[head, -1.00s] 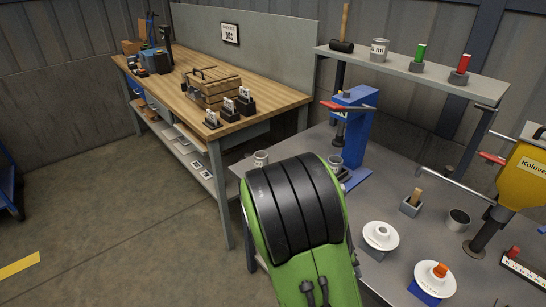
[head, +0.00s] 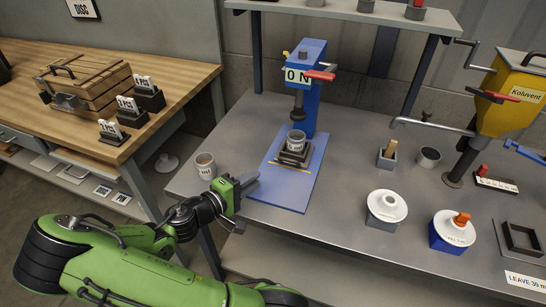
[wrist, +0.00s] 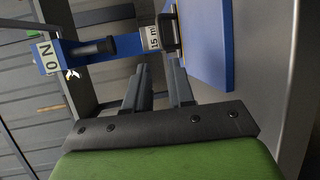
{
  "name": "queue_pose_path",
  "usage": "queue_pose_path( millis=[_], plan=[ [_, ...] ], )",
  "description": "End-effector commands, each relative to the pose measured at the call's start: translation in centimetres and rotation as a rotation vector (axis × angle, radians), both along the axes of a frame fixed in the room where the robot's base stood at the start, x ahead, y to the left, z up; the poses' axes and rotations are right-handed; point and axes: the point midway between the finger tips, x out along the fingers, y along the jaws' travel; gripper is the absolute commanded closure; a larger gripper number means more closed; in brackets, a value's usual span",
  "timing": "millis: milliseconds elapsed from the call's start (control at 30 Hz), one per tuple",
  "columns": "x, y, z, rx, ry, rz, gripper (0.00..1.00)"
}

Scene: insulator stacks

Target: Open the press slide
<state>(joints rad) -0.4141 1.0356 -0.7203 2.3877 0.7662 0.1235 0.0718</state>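The blue press (head: 308,90) stands on a blue base plate (head: 290,195) on the grey bench, with a "0 N" sign and a red-tipped lever (head: 320,75). Its dark ram hangs above a grey cup (head: 297,140) in a dark slide block (head: 293,157). My gripper (head: 246,183) is just left of the base plate, apart from the slide, its fingers pointing right. In the wrist view the fingers (wrist: 158,75) show a gap with nothing between them. The press (wrist: 80,50), labelled cup (wrist: 154,38) and blue plate (wrist: 210,45) lie beyond the fingertips.
A second cup (head: 205,166) stands at the bench's left edge, close behind my gripper. To the right are white discs on holders (head: 387,206), a small dark cup (head: 428,157) and a yellow machine (head: 510,95) with a long crank. A shelf (head: 340,12) hangs above.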

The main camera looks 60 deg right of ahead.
Motion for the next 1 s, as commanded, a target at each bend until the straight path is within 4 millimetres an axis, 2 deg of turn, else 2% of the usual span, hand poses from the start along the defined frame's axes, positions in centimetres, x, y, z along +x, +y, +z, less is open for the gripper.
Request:
queue_pose_path(
  millis=[400,600,733,967,1000],
  plan=[
    [-2.6,-9.5,-2.0,0.002,-0.002,-0.009,0.77],
    [-3.4,-13.3,-2.7,0.002,-0.002,-0.005,0.77],
    [-3.6,-14.3,-2.8,0.003,-0.001,-0.003,0.77],
    [-3.6,-14.4,-2.7,0.003,-0.001,-0.002,0.77],
    [-3.6,-14.4,-2.7,0.004,-0.001,-0.002,0.80]
  ],
)
